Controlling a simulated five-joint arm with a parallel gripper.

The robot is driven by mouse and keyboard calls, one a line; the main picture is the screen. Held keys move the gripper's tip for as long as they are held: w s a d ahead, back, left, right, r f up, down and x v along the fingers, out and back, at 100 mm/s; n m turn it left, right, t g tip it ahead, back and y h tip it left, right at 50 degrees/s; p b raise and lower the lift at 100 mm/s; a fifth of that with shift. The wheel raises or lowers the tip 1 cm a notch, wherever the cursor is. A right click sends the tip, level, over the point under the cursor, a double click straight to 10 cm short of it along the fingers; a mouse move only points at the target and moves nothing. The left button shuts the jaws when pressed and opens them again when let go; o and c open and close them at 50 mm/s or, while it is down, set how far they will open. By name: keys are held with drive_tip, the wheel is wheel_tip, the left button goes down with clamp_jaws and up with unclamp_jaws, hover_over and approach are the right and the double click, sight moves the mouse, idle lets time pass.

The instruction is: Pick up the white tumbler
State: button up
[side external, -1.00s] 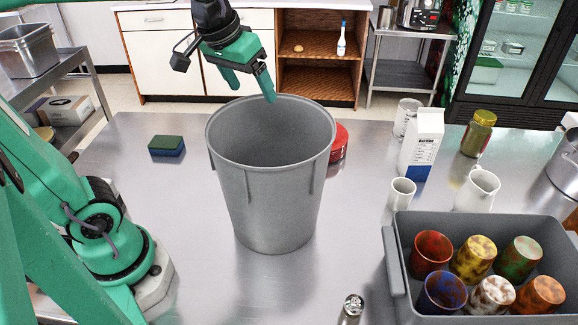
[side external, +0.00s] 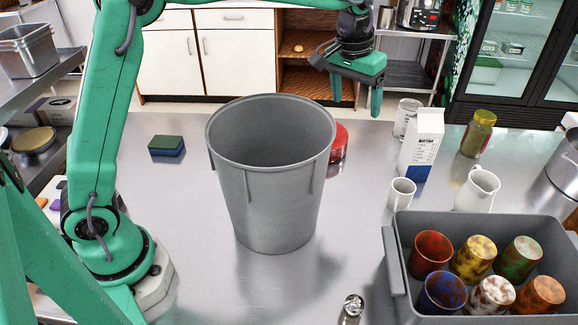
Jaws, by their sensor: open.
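A white tumbler with brown patches (side external: 491,294) stands in the front middle of a grey bin (side external: 392,262) at the lower right of the side external view. Red, yellow-brown, green, blue and orange tumblers stand close around it. My gripper (side external: 356,103) is open and empty, fingers pointing down. It is high in the picture, right of the large grey bucket, well apart from the bin and the tumblers.
A tall grey bucket (side external: 268,205) stands mid-table. A small plain white cup (side external: 402,193), a white pitcher (side external: 477,190), a carton (side external: 420,145) and a gold-lidded jar (side external: 478,135) stand behind the bin. A sponge (side external: 167,146) lies left; a shaker (side external: 351,308) stands in front.

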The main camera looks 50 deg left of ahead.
drive_tip(key=w+d+f+g, duration=0.1)
drive_tip(key=w+d+f, duration=0.4)
drive_tip(key=d+f, duration=0.25)
drive_tip(key=m+g, duration=0.1)
approach(403, 190)
drive_tip(key=s, duration=0.2)
drive_tip(key=shift+d+f, duration=0.25)
drive_tip(key=shift+f, duration=0.6)
drive_tip(key=shift+d+f, duration=0.2)
drive_tip(key=shift+f, duration=0.7)
drive_tip(key=shift+s+d+f, duration=0.1)
drive_tip(key=shift+s+f, duration=0.05)
drive_tip(key=shift+f, duration=2.4)
drive_tip(key=c, duration=1.1)
